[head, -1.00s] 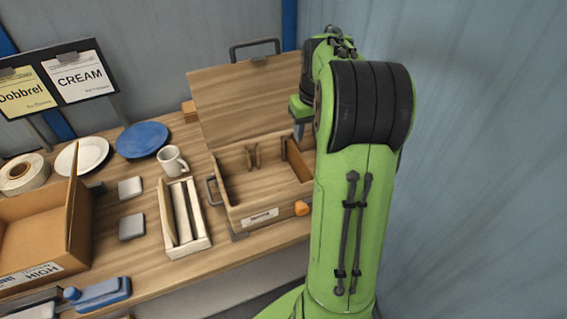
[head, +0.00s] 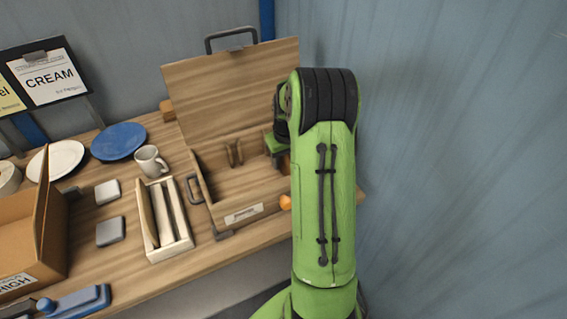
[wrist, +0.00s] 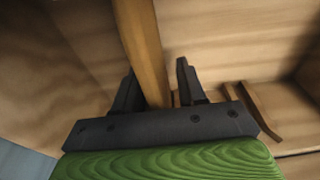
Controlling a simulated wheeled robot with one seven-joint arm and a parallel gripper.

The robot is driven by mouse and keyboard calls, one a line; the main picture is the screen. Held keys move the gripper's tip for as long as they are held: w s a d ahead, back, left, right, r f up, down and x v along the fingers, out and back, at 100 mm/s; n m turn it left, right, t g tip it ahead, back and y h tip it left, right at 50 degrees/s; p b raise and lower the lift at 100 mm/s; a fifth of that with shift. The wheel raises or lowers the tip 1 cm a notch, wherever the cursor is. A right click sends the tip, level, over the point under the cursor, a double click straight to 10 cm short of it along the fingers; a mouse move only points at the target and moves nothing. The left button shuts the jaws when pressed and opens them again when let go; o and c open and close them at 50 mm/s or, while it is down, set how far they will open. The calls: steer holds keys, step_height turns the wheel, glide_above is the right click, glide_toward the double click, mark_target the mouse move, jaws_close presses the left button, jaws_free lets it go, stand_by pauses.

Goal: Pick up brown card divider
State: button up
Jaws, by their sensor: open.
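My gripper (wrist: 156,82) is open in the wrist view, with one dark finger on each side of a brown upright strip. That strip looks like the edge of the brown card divider (wrist: 142,45), standing inside the open wooden box (head: 236,199). The divider passes between the fingers, and a gap shows on the right finger's side. I cannot tell whether the left finger touches it. In the head view my gripper's green body is down at the box's right part. My arm hides its fingers and most of the divider there.
The box's raised lid (head: 232,85) stands behind. Small brown pegs (head: 234,153) are inside the box. A white rack (head: 168,222), a mug (head: 150,161), a blue plate (head: 119,141) and a cardboard box (head: 42,225) stand left. A wall is close on the right.

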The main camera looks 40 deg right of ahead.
jaws_close()
steer(key=shift+r, duration=0.15)
step_height(320, 180, up, 18)
steer(key=p, duration=0.4)
stand_by(0.4)
